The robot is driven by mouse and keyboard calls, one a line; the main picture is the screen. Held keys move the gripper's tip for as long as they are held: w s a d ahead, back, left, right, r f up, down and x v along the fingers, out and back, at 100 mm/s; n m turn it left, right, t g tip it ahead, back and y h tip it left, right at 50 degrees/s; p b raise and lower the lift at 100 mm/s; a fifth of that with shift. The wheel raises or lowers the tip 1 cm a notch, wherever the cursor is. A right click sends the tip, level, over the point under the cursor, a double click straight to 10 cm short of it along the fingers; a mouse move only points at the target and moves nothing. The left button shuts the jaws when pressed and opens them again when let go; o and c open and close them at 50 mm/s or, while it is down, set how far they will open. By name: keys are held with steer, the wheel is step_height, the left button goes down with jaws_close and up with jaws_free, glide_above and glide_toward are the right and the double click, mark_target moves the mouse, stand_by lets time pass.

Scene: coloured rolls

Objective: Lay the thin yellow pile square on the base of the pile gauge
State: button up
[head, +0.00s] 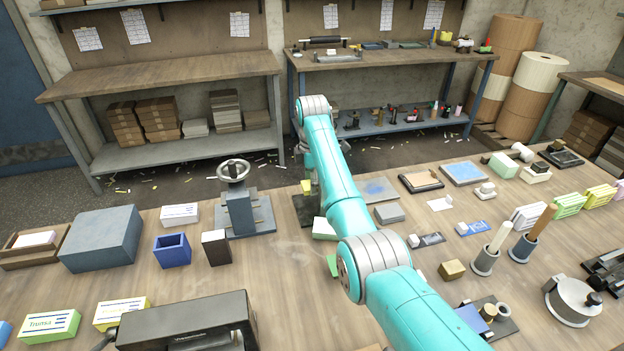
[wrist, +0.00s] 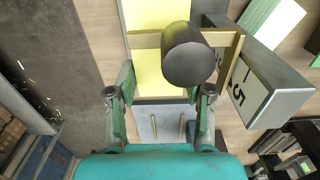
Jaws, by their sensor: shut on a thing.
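The thin yellow pile (wrist: 148,76) is between the fingers of my gripper (wrist: 165,92) in the wrist view, and my gripper is shut on it. The pile gauge has a numbered scale block (wrist: 262,88), a brass bar and a dark round weight (wrist: 190,56) that covers part of the pile. A grey plate with two brass strips (wrist: 165,125) shows below the pile's near edge; I cannot tell whether they touch. In the head view a small yellow patch (head: 306,187) shows beside my arm above a dark base (head: 305,210). My arm hides the gripper there.
A grey press with a handwheel (head: 238,210) stands left of my arm. A blue box (head: 172,250) and a dark block (head: 216,247) are nearby. A green-white pile (head: 324,228) lies close to the arm. Many small items crowd the right side.

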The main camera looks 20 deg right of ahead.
mark_target(312, 203)
steer(key=shift+f, duration=2.25)
steer(key=shift+f, duration=0.6)
stand_by(0.8)
steer(key=o, duration=1.1)
step_height(312, 203, up, 12)
stand_by(0.4)
